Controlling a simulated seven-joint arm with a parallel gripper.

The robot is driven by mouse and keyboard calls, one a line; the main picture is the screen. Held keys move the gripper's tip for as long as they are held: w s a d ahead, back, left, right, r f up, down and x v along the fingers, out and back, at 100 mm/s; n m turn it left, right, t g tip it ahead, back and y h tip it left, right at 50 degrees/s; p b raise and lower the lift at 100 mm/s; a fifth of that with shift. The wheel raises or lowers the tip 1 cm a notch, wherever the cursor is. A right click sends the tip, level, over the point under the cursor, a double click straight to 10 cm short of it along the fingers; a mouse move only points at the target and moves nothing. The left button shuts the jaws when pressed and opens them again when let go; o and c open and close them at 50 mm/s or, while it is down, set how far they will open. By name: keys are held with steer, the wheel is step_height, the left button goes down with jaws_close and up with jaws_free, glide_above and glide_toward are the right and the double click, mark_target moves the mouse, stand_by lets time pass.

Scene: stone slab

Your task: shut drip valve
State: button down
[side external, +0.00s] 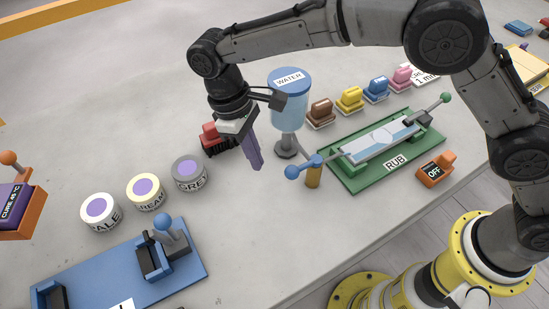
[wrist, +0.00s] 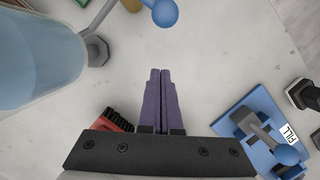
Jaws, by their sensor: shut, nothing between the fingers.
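The water tank (side external: 289,105) is a clear cylinder with a blue lid marked WATER, on a grey stand; its side fills the upper left of the wrist view (wrist: 35,55). A blue lever (side external: 305,166) with a ball end, apparently the drip valve handle, sits low beside the stand above a brass-coloured cylinder (side external: 314,177). Its blue ball shows at the top of the wrist view (wrist: 165,12). My gripper (side external: 257,167) is shut and empty, its purple fingers pointing down left of the lever, apart from it. The shut fingertips show in the wrist view (wrist: 160,71).
A red brush-like block (side external: 212,137) sits behind my gripper. Several labelled jars (side external: 189,173) and a blue lever fixture (side external: 110,270) stand left. A green RUB frame (side external: 365,180) and an orange OFF switch (side external: 435,172) lie right. Bare slab lies in front of my gripper.

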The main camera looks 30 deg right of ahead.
mark_target(304, 165)
steer(key=shift+s+d+r, duration=0.15)
steer(key=shift+s+d, duration=0.5)
steer(key=shift+s, duration=0.15)
steer(key=shift+s+d+r, duration=0.1)
steer(key=shift+s+d, duration=0.55)
steer(key=shift+s, duration=0.15)
steer(key=shift+s+a+n, duration=0.15)
steer(key=shift+s+n, duration=0.6)
steer(key=shift+n, duration=0.25)
steer(key=s+d+n+t, duration=0.3)
steer(key=s+n, duration=0.5)
steer(key=n, duration=0.5)
steer(key=shift+s+d+t+h, duration=0.2)
steer(key=shift+d+t+h, duration=0.15)
steer(key=shift+d, duration=0.5)
steer(key=shift+w, duration=0.15)
steer(key=shift+w+d, duration=0.2)
steer(key=shift+w, duration=0.45)
